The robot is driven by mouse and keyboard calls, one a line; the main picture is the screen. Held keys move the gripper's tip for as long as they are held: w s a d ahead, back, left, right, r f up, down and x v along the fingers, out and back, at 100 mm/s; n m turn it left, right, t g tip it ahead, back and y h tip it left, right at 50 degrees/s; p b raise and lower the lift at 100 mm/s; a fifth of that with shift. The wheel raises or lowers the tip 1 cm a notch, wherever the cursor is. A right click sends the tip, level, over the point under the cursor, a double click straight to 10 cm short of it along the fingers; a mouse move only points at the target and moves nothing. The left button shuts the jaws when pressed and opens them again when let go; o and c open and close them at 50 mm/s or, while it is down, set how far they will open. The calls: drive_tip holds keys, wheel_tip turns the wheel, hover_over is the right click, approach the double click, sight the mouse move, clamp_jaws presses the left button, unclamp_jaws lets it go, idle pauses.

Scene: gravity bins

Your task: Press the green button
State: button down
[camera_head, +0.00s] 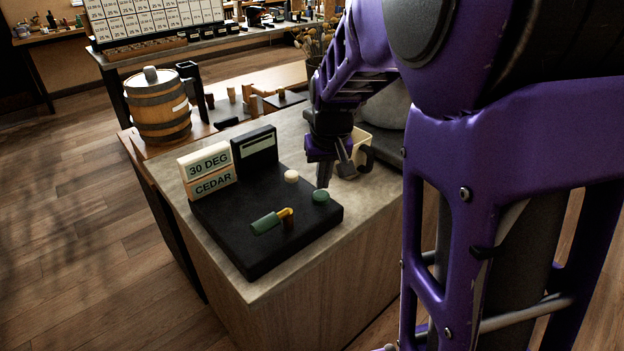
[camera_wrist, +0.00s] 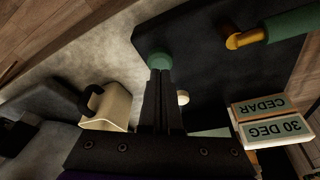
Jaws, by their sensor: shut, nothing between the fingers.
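The green button (camera_head: 321,196) is a small round cap near the right corner of a black console (camera_head: 262,250) on the counter. In the head view my gripper (camera_head: 323,184) points down just above and behind the button. In the wrist view the green button (camera_wrist: 160,61) shows right at the tips of my shut gripper (camera_wrist: 159,74), partly covered by them. I cannot tell whether the fingertips touch it. Nothing is between the fingers.
A cream button (camera_head: 291,176) and a green-handled lever (camera_head: 271,221) are on the same console. Signs reading 30 DEG and CEDAR (camera_head: 208,172) stand at its left. A wooden barrel (camera_head: 160,110) stands further left.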

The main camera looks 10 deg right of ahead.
sight(322, 197)
drive_tip(key=shift+f, duration=0.2)
idle(0.4)
drive_tip(key=shift+f+b, duration=1.3)
drive_tip(key=shift+f, duration=0.15)
drive_tip(key=shift+r+p, duration=2.4)
drive_tip(key=shift+r, duration=0.7)
